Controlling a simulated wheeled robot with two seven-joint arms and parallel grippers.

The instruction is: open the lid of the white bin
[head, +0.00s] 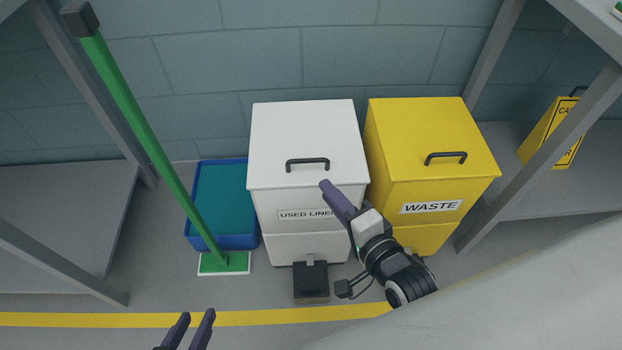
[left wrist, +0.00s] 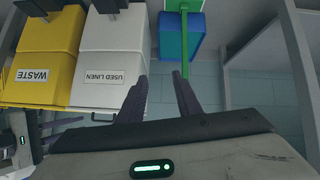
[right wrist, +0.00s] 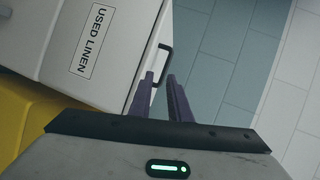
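The white bin (head: 300,215) stands against the wall with its lid (head: 305,125) down. A dark handle (head: 307,164) is on the lid near its front edge. My right gripper (head: 326,184) is just in front of the lid's front edge, near the handle's right end, and covers part of the "USED LINEN" label. In the right wrist view the handle (right wrist: 167,60) shows just beyond the fingertips, and the narrowly parted fingers (right wrist: 160,80) hold nothing visible; contact cannot be told. My left gripper (head: 198,318) is open and empty, low and in front, away from the bin.
A yellow "WASTE" bin (head: 430,150) stands close to the right. A blue tub (head: 215,185) and a green-handled mop (head: 150,140) are to the left. A dark pedal (head: 311,283) is at the white bin's foot. Grey racks flank both sides.

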